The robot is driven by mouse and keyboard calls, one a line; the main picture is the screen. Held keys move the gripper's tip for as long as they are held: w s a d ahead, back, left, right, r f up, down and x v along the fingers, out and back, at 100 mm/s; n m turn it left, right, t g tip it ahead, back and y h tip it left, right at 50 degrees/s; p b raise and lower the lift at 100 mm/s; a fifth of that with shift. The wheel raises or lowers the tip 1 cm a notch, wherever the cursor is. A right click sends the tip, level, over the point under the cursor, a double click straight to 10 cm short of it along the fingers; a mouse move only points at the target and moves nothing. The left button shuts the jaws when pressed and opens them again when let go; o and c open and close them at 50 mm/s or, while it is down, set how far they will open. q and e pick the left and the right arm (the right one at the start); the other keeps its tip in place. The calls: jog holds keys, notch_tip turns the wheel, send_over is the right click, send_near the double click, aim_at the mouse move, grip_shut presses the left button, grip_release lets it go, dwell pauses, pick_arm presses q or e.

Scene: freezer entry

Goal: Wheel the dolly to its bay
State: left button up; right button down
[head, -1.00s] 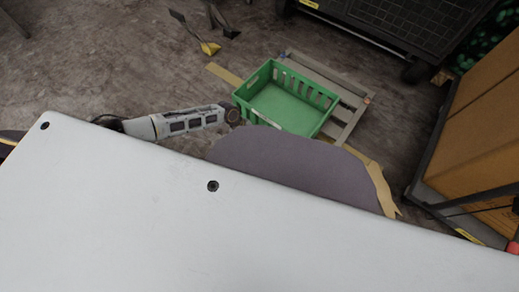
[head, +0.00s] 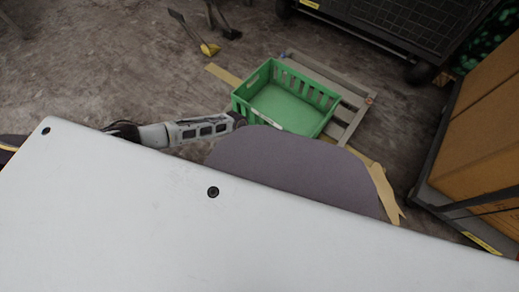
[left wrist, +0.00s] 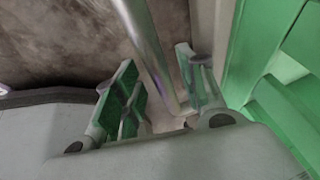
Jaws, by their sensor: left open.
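A green slatted crate (head: 286,105) sits on a low grey slatted platform (head: 350,118), which may be the dolly. In the head view, my left arm reaches in from the left and its wrist ends beside the crate's near left corner; its fingers are hidden there. In the left wrist view, my left gripper (left wrist: 160,82) is open. A shiny metal bar (left wrist: 147,45) runs down between its two fingers; I cannot tell whether they touch it. The green crate (left wrist: 262,50) fills the right side of that view. My right gripper is not in view.
A dark mesh cage cart (head: 400,22) stands at the back right. Orange-brown boxes (head: 485,130) stand on a grey frame at the right. A yellow-ended tool (head: 209,49) lies on the floor at the back left. A yellow strip (head: 223,73) marks the floor beside the crate. The left floor is mostly clear.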

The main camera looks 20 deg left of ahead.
pick_arm(q)
jog(key=shift+c, duration=0.3)
grip_shut()
jog(key=shift+s, duration=0.2)
